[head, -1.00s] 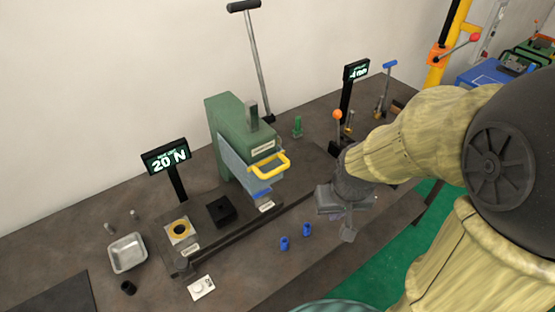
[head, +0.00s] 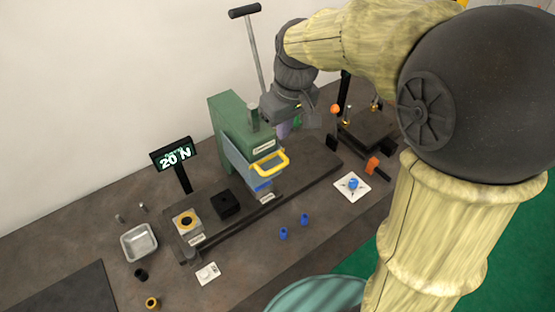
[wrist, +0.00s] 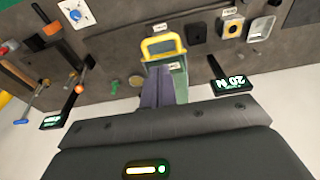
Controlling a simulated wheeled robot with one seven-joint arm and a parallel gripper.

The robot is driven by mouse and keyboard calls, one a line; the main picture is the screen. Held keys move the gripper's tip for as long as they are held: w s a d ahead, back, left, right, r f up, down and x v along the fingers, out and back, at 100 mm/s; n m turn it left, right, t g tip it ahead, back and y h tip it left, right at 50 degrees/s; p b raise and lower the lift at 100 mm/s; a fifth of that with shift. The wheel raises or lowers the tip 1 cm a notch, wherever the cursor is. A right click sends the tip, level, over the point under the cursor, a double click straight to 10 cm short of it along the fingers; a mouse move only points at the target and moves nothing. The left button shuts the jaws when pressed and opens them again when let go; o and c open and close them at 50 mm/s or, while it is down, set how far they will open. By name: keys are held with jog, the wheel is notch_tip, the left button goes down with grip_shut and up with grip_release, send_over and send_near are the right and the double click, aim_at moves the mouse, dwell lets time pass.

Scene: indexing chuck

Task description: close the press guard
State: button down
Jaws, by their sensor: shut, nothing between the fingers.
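The green press (head: 232,125) stands on a dark base plate at the back of the bench. Its guard is a translucent bluish panel (head: 238,164) with a yellow handle (head: 270,163) on the front. The handle also shows in the wrist view (wrist: 163,45), beyond my fingers. My gripper (head: 284,130) is shut and empty, just behind and right of the press head, above the bench. In the wrist view the shut fingers (wrist: 157,80) overlap the press in the picture. I cannot tell whether they touch it.
A display reading 20 N (head: 174,154) stands left of the press. A black block (head: 225,203) and a yellow-ringed block (head: 187,221) sit on the base plate. Two blue pieces (head: 294,226) and a metal tray (head: 139,242) lie on the bench. A long lever (head: 255,55) rises behind the press.

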aim_at(276, 168)
jog(key=f+p, duration=0.1)
jog(key=f, duration=0.3)
jog(key=w+a+f+p, duration=0.1)
jog(key=f, duration=0.4)
jog(key=w+f+p, duration=0.1)
jog(key=f, duration=0.3)
jog(key=shift+a+f+p, duration=0.2)
jog(key=shift+f+p, duration=0.1)
jog(key=shift+f, duration=0.1)
